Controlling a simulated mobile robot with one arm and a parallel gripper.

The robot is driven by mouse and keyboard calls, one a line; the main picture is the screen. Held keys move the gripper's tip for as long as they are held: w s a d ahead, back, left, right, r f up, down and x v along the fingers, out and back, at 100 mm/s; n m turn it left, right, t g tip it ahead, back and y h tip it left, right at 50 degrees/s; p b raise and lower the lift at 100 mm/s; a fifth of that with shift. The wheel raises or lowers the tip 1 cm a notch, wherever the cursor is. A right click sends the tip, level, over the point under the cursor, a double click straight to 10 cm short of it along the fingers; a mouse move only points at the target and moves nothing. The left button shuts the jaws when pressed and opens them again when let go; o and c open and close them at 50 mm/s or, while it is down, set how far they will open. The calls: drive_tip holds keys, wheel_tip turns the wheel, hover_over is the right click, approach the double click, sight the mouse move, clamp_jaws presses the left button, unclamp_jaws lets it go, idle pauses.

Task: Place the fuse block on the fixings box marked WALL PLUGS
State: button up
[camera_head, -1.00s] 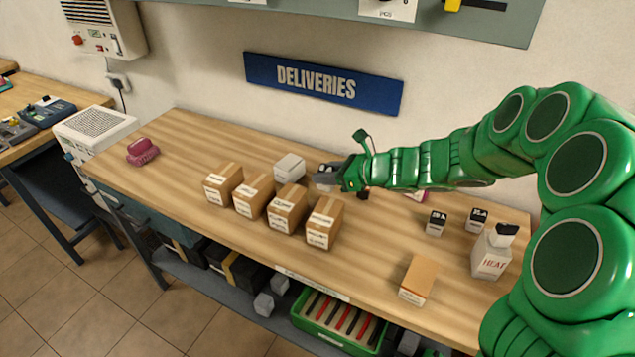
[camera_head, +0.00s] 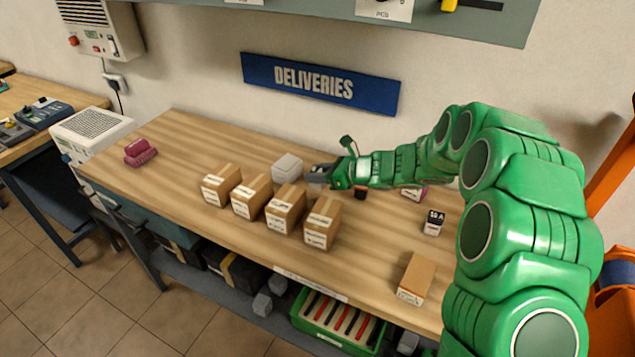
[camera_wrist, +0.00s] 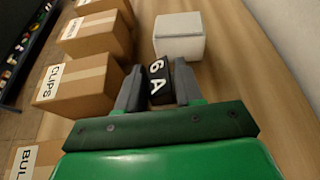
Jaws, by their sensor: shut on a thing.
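My gripper (camera_head: 318,176) is shut on a black fuse block marked 6 A (camera_wrist: 158,82); the wrist view shows it between the fingers. The gripper reaches left over the table, behind the row of cardboard boxes. The nearest box has a label starting BUL (camera_wrist: 28,158), cut off by the frame; beside it is the CLIPS box (camera_wrist: 85,82). Two more cardboard boxes (camera_head: 252,196) (camera_head: 221,185) continue the row leftward. Their labels are too small to read, so I cannot tell which is marked WALL PLUGS. The fuse block is apart from the boxes.
A pale grey box (camera_head: 288,167) stands just ahead of my gripper, behind the row. A fuse block marked in black and white (camera_head: 433,222) and an orange-brown box (camera_head: 417,279) stand to the right. A pink object (camera_head: 140,152) lies far left.

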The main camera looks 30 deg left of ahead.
drive_tip(key=shift+w+a+f, duration=0.15)
drive_tip(key=shift+w+f, duration=0.05)
drive_tip(key=shift+f, duration=1.65)
drive_tip(key=shift+f, duration=0.1)
drive_tip(key=o, duration=1.1)
drive_tip(key=shift+d+r, duration=0.2)
drive_tip(key=shift+d, duration=0.1)
drive_tip(key=v, duration=1.1)
drive_tip(key=shift+d, duration=0.2)
